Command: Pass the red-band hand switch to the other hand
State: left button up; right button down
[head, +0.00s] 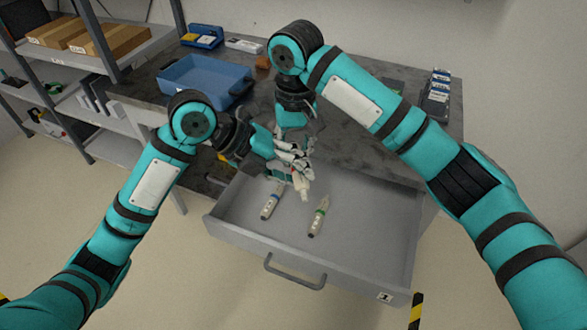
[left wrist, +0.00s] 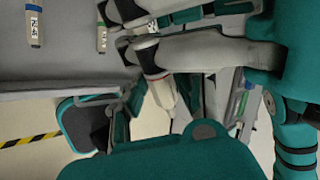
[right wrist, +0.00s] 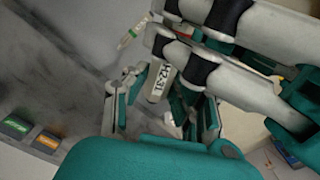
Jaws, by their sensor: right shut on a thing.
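The drawer (head: 240,230) is open. My right gripper (head: 290,150) is shut on a pale hand switch (head: 301,184), held above the drawer. Its label shows in the right wrist view (right wrist: 160,82), and its body in the left wrist view (left wrist: 160,88). The two grippers' fingers overlap in the head view.
A blue-band switch (head: 271,202) and a green-band switch (head: 318,217) lie in the drawer, close below my grippers. A blue tray (head: 195,90) stands on the dark cart top (head: 365,160). Shelves with boxes (head: 110,42) are at the left. The drawer's right part is clear.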

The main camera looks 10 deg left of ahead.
pick_arm(q)
grip_shut()
pick_arm(e)
jog(key=c, duration=1)
grip_release()
jog(key=shift+r, duration=0.1)
